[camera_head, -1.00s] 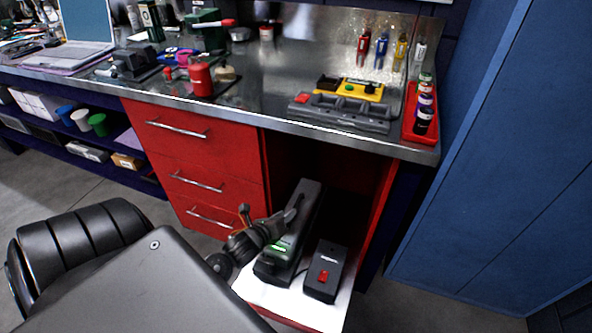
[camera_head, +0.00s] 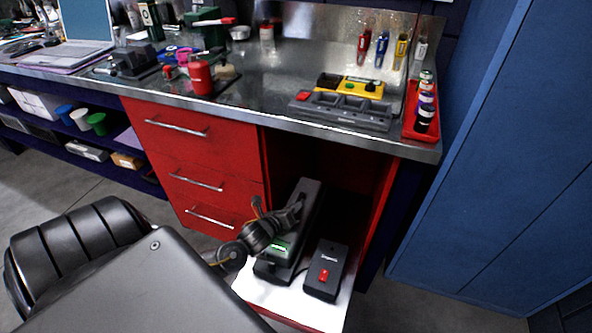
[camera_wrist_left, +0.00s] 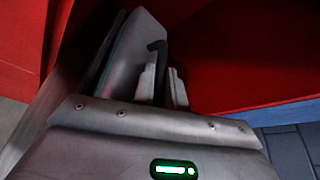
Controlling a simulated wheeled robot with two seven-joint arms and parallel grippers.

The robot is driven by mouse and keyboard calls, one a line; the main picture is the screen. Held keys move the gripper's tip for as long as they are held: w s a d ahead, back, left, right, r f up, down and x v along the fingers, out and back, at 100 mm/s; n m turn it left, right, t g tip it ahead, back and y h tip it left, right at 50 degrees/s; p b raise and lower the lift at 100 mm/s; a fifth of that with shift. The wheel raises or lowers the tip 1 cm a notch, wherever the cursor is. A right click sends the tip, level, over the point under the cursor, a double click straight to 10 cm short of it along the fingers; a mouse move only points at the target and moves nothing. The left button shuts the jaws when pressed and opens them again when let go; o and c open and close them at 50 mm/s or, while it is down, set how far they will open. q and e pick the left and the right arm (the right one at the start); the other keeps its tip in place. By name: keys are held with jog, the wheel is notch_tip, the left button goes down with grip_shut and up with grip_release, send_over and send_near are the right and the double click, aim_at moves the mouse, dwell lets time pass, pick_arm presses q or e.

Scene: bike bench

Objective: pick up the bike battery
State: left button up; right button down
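The bike battery (camera_head: 311,191) is a long dark grey block lying in the open bay under the bench, on a white shelf. In the left wrist view it is the grey tapered body (camera_wrist_left: 136,48) with a dark hooked handle. My left gripper (camera_head: 297,207) is over the battery's upper side. In the left wrist view its two fingers (camera_wrist_left: 163,86) stand apart on either side of the handle, and a small gap seems to show. Whether they touch it is unclear. The gripper hides part of the battery. My right gripper is out of view.
A dark box with a red switch (camera_head: 324,272) stands on the white shelf (camera_head: 285,300), just right of the battery. Red drawers (camera_head: 195,165) flank the bay on the left. A blue cabinet (camera_head: 490,160) stands to the right. The bench top (camera_head: 260,105) overhangs the bay.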

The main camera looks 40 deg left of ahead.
pick_arm(q)
grip_shut()
dwell(0.8)
jog(key=shift+w+r, duration=0.15)
jog(key=shift+r, duration=0.25)
jog(key=shift+a+f, duration=0.1)
